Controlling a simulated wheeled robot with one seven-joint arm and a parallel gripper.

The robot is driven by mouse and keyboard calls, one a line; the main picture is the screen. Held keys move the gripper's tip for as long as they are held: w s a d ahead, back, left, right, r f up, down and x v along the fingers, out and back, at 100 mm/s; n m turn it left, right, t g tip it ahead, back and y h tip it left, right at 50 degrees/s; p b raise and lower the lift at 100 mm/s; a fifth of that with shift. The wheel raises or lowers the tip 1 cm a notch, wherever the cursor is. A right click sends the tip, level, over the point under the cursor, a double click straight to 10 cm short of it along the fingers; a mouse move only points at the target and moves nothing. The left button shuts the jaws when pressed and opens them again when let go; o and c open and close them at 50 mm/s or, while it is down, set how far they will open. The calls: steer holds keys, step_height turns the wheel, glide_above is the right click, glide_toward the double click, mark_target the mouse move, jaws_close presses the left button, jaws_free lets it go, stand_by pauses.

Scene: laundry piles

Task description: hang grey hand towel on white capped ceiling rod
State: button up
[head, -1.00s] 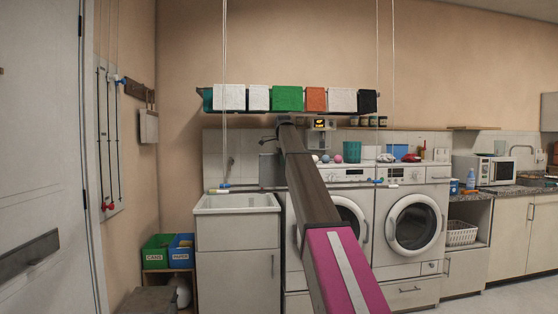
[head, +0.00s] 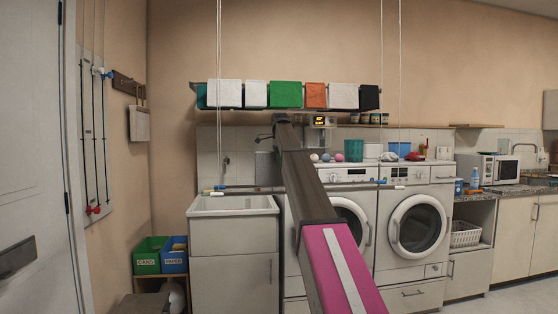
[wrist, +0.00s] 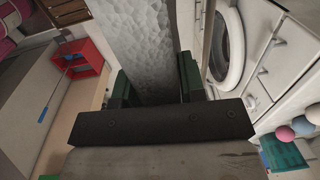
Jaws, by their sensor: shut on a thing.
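My gripper (wrist: 157,85) shows in the wrist view, its dark green fingers shut on the grey hand towel (wrist: 145,45). The towel is a pale grey, textured strip running up out of the picture; its far end is out of view. In the head view my arm reaches toward the back wall and hides the gripper and towel. Thin rods hang on cords in front of the sink and washers, their middles passing behind my arm. A pale cap (head: 399,187) ends one on the right, near a blue cap (head: 381,181). On the left are yellowish and blue caps.
A wall shelf (head: 287,109) with several folded cloths is at the back. Below stand a sink cabinet (head: 235,250) and two front-loading washers (head: 415,235). Green and blue bins (head: 147,261) stand at lower left. A door (head: 30,170) is at far left.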

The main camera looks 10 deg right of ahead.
glide_above(282, 192)
steer(key=shift+w+f, duration=0.15)
steer(key=shift+f, duration=3.4)
steer(key=shift+w+f, duration=0.15)
steer(key=shift+f, duration=3.4)
steer(key=o, duration=1.1)
steer(key=shift+c, duration=0.2)
steer(key=shift+r, duration=0.1)
